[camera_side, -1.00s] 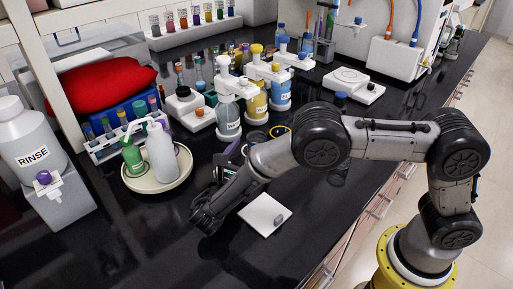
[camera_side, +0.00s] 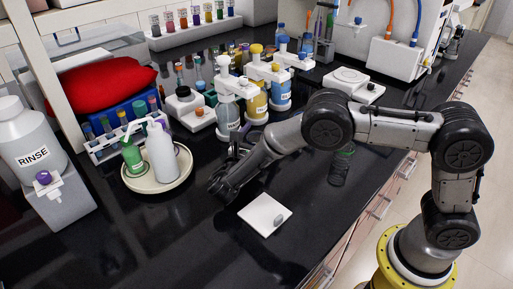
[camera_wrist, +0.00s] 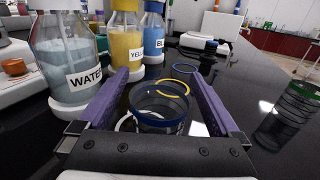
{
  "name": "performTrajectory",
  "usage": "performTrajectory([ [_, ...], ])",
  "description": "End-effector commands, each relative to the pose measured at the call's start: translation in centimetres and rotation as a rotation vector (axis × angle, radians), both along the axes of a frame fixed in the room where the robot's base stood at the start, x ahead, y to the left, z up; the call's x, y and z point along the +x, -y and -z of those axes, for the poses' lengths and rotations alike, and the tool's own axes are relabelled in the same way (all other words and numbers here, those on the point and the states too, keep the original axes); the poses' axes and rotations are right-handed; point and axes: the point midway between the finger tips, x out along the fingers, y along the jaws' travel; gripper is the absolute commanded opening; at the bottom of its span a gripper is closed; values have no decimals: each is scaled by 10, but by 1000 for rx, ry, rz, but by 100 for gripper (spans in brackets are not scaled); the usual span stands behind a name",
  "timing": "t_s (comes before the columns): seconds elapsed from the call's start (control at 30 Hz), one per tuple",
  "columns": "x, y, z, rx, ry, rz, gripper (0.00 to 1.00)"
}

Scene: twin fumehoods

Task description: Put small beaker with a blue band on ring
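In the wrist view, a small clear beaker with a dark blue band (camera_wrist: 160,108) stands upright between the purple fingers of my gripper (camera_wrist: 160,78). The fingers are spread, with a narrow gap apparent on each side of the beaker. A white ring (camera_wrist: 124,122) shows at the beaker's lower left; whether the beaker overlaps it is unclear. A yellow ring (camera_wrist: 174,88) and a blue ring (camera_wrist: 184,68) lie on the bench beyond. In the side view, my gripper (camera_side: 228,160) is low over the bench and the blue-banded beaker is hard to make out.
Bottles labelled WATER (camera_wrist: 68,60), yellow (camera_wrist: 126,40) and blue (camera_wrist: 154,35) stand close ahead and left. A green-banded beaker (camera_wrist: 298,100) stands right, also in the side view (camera_side: 342,163). A white plate (camera_side: 264,214) lies near the bench front; a dish (camera_side: 158,181) holds dispensers.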

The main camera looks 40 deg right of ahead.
Motion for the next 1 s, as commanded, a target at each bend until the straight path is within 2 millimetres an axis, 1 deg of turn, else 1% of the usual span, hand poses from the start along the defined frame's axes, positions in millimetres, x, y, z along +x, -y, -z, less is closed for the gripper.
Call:
performTrajectory([
  [0.03, 0, 0, 0, 0, 0, 0, 90],
  [0.07, 0, 0, 0, 0, 0, 0, 85],
  [0.1, 0, 0, 0, 0, 0, 0, 77],
  [0.17, 0, 0, 0, 0, 0, 0, 67],
  [0.2, 0, 0, 0, 0, 0, 0, 59],
  [0.27, 0, 0, 0, 0, 0, 0, 49],
  [0.3, 0, 0, 0, 0, 0, 0, 41],
  [0.37, 0, 0, 0, 0, 0, 0, 31],
  [0.4, 0, 0, 0, 0, 0, 0, 23],
  [0.53, 0, 0, 0, 0, 0, 0, 0],
  [0.8, 0, 0, -2, 0, 1, 0, 0],
  [0.93, 0, -1, -11, 1, 3, 0, 0],
  [1.0, 0, -1, -20, 1, 3, 0, 0],
])
